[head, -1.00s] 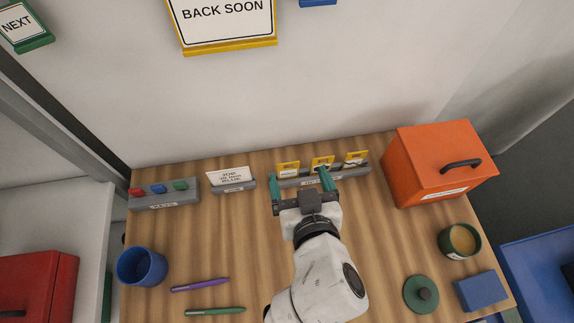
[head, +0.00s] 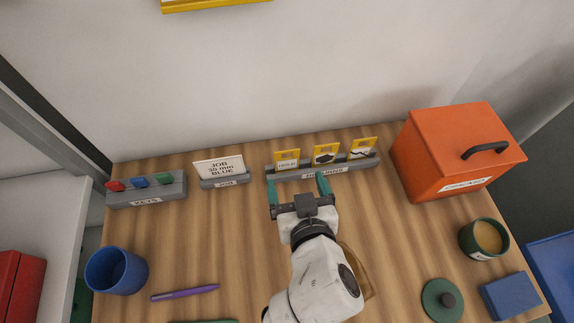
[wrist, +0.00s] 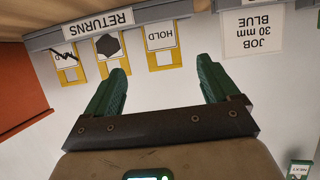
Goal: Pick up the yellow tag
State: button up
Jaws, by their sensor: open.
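Three yellow-framed tags stand in a grey rack (head: 284,177), labelled RETURNS in the wrist view (wrist: 60,37). The left one, the HOLD tag (head: 287,160), shows as HOLD in the wrist view (wrist: 162,45). The middle tag (head: 326,154) bears a dark hexagon, also seen in the wrist view (wrist: 108,46). My gripper (head: 297,187) is open and empty, in front of the rack's left half. Its green fingers (wrist: 160,80) straddle nothing.
Left of the rack stand a JOB card (head: 220,167) and a KEYS rack (head: 147,190). An orange box (head: 455,155) stands at right, with a green cup (head: 483,239), a lid (head: 442,300) and a blue block (head: 510,296). A blue cup (head: 117,271) and purple pen (head: 186,292) lie at left.

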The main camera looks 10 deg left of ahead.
aim_at(287, 160)
jog(key=p+x, duration=0.1)
jog(key=x, duration=0.8)
jog(key=shift+a+f, duration=0.1)
jog(key=shift+a, duration=0.1)
jog(key=c, duration=1)
